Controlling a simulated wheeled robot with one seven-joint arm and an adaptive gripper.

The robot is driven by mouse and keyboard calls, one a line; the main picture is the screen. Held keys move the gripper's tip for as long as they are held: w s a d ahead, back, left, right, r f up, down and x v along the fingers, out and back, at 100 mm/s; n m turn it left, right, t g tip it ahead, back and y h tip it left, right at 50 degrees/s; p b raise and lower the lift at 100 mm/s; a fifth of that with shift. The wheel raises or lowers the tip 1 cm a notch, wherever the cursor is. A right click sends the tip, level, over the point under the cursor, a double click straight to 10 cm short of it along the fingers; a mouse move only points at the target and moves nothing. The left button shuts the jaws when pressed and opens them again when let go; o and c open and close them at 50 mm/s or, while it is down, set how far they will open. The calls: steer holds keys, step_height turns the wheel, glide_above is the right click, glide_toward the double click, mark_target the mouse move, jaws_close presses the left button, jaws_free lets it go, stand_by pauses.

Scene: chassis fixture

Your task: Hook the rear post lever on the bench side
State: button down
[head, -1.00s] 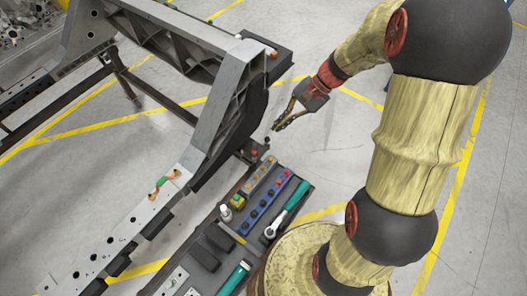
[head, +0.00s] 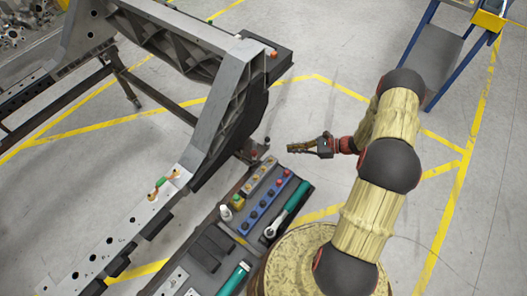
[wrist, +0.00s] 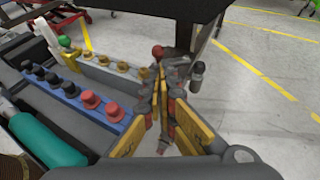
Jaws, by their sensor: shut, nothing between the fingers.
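A small bracket (head: 246,157) sits at the foot of the grey frame's post (head: 225,110), beside the bench. A short lever with a red ball knob (head: 253,152) stands on it, with a black knob (head: 267,140) close by. In the wrist view the red knob (wrist: 157,51) and the black knob (wrist: 198,68) show just beyond my fingertips. My gripper (head: 290,148) is shut and empty, pointing left toward the bracket, to the right of it. In the wrist view my gripper (wrist: 165,78) hides part of the lever's base; I cannot tell whether the fingertips touch it.
The frame's dark overhang (wrist: 125,22) crosses above. A blue-framed stand (head: 435,55) is far right. Floor right of the bracket is clear.

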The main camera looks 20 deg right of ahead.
steer(key=b+x, duration=0.3)
steer(key=x, duration=1.1)
steer(key=shift+b, duration=0.35)
steer(key=shift+a, duration=0.1)
